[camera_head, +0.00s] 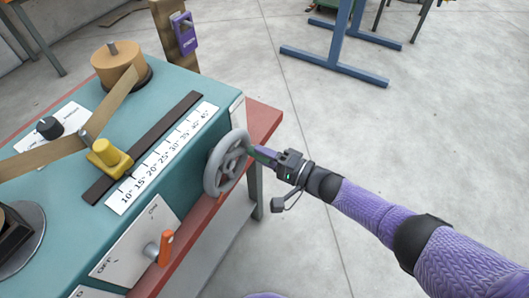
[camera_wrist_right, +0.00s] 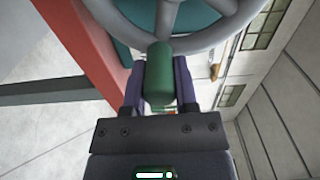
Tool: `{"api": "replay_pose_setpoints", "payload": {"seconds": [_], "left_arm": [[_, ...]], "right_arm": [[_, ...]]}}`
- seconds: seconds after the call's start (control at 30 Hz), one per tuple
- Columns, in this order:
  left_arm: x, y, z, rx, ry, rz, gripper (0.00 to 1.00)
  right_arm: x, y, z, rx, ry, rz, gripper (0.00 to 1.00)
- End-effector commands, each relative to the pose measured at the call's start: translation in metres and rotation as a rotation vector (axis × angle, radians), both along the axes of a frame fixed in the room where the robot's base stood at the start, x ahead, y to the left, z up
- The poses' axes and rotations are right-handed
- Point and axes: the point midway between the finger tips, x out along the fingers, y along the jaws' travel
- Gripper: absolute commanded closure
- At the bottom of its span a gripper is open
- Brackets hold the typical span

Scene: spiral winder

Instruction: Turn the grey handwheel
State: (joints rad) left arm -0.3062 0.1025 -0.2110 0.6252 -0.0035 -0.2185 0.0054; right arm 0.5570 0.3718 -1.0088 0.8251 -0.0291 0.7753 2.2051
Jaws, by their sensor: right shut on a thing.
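The grey handwheel (camera_head: 227,163) is mounted on the right side of the teal machine, and its rim and spokes also show at the top of the right wrist view (camera_wrist_right: 215,38). A green handle (camera_wrist_right: 160,75) sticks out from the wheel's rim. My right gripper (camera_head: 262,155) is at the right side of the wheel, shut on the green handle, which lies between its two fingers in the right wrist view (camera_wrist_right: 160,85). In the head view the gripper hides most of the handle. My left gripper is in neither view.
The teal winder (camera_head: 185,85) carries a white angle scale (camera_head: 163,158), a yellow slider (camera_head: 108,155) and an orange lever (camera_head: 165,248). A red bench edge (camera_head: 265,120) runs under the machine. Open grey floor lies to the right, with a blue stand (camera_head: 335,65) farther back.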

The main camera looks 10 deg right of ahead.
Motion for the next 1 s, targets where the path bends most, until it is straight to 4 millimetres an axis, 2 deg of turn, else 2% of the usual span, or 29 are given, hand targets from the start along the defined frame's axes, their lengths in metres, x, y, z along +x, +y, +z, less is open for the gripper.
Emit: {"api": "replay_pose_setpoints", "payload": {"seconds": [0.6, 0.63, 0.77, 0.8, 1.0], "left_arm": [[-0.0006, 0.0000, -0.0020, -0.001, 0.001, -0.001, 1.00], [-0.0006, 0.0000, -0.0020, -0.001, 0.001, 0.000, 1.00], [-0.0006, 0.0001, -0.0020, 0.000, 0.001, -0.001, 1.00], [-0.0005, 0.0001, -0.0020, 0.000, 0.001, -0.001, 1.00], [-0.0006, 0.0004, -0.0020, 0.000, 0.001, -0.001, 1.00]], "right_arm": [[-0.0012, 0.0005, -0.0032, 0.021, 0.032, 0.001, 1.00], [-0.0012, 0.0005, -0.0031, 0.020, 0.031, 0.001, 0.62], [-0.0011, 0.0005, -0.0029, 0.020, 0.031, 0.001, 0.34], [-0.0011, 0.0005, -0.0029, 0.021, 0.031, 0.001, 0.28], [-0.0009, 0.0006, -0.0026, 0.022, 0.030, 0.001, 0.28]]}}
